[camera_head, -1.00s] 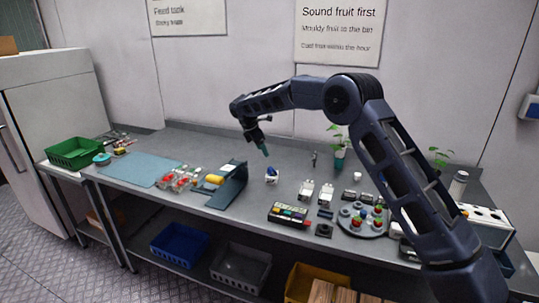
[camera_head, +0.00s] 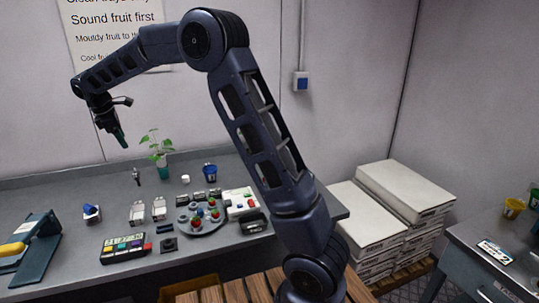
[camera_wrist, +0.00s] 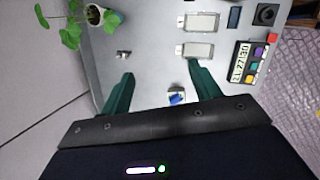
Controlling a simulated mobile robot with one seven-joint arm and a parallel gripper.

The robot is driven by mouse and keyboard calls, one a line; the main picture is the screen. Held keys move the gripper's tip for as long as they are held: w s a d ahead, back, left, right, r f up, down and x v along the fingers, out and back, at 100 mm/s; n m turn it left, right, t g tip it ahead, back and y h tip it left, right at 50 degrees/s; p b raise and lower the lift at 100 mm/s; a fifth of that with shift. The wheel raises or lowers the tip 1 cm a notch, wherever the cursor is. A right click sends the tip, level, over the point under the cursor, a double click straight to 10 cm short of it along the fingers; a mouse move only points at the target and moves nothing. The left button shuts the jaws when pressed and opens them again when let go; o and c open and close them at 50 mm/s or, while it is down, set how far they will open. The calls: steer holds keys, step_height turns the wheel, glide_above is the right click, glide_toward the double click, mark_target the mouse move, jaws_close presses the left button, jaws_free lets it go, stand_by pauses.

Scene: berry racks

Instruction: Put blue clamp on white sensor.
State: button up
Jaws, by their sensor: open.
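The blue piece (camera_wrist: 176,99) also shows in the wrist view, low between my finger bases. Two white box-like devices, a left one (camera_head: 137,214) and a right one (camera_head: 158,209), lie to its right; which white item is the sensor I cannot tell. My gripper (camera_head: 122,141) is open and empty, high above the bench, its green fingers apart in the wrist view (camera_wrist: 160,70).
A keypad device (camera_head: 125,248), a round tray with red and green knobs (camera_head: 202,221) and a blue cup (camera_head: 210,171) stand to the right. A potted plant (camera_head: 160,155) is at the back. A dark angled stand (camera_head: 38,262) is at the left.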

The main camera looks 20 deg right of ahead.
steer(key=s+d+r+m, duration=0.3)
steer(key=s+d, duration=0.1)
steer(key=d, duration=0.6)
steer(key=s+d+r+m+y, duration=0.1)
steer(key=s+d+r+m, duration=0.2)
steer(key=d, duration=0.7)
steer(key=s+d+r+m, duration=0.3)
steer(key=s+d, duration=0.1)
steer(key=d, duration=0.6)
steer(key=s+d+f+m, duration=0.2)
steer(key=s+d+m, duration=0.2)
steer(key=s, duration=0.4)
steer(key=s+d+f+m+t, duration=0.1)
steer(key=s+d+f+m, duration=0.2)
steer(key=s+d, duration=0.4)
steer(key=s+d+f+m+t+y, duration=0.1)
steer(key=s+d+f+m, duration=0.2)
steer(key=s+d, duration=0.3)
steer(key=s+m, duration=0.1)
steer(key=s, duration=0.1)
steer(key=shift+s+m, duration=0.3)
